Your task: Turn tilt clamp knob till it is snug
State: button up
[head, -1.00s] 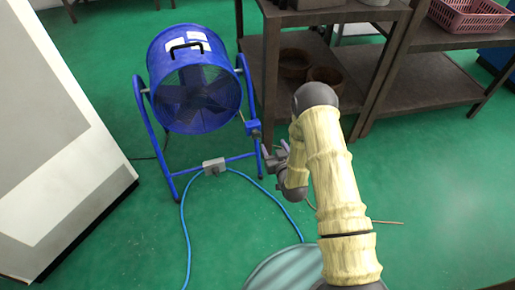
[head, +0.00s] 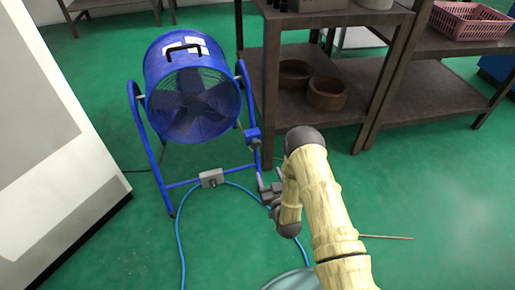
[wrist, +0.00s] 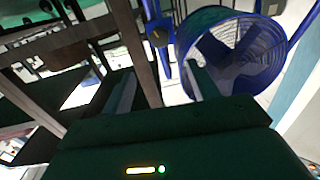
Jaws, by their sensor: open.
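A blue drum fan (head: 192,98) hangs in a blue tubular stand (head: 150,150) at left centre in the head view. On the stand's right upright is a blue box (head: 252,133) with a small dark knob; I cannot tell for sure that this is the tilt clamp knob. In the wrist view the box (wrist: 158,36) shows ahead at the top, a dull yellow spot on its face. My gripper (head: 269,188) is below the box in the head view, apart from it. In the wrist view my gripper (wrist: 161,88) has its fingers wide apart with nothing between them.
A dark shelf (head: 310,25) with brown bowls (head: 326,93) stands close right of the fan. A grey switch box (head: 211,178) sits on the stand's crossbar, with a blue cable (head: 182,230) on the floor. A pale cabinet (head: 60,130) is at left.

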aim_at(257, 145)
jog(key=b+x, duration=0.6)
jog(key=x, duration=0.8)
jog(key=shift+w+f, duration=0.15)
jog(key=shift+w+a, duration=0.25)
jog(key=shift+w, duration=0.25)
jog(key=shift+c, duration=0.2)
jog(key=c, duration=0.9)
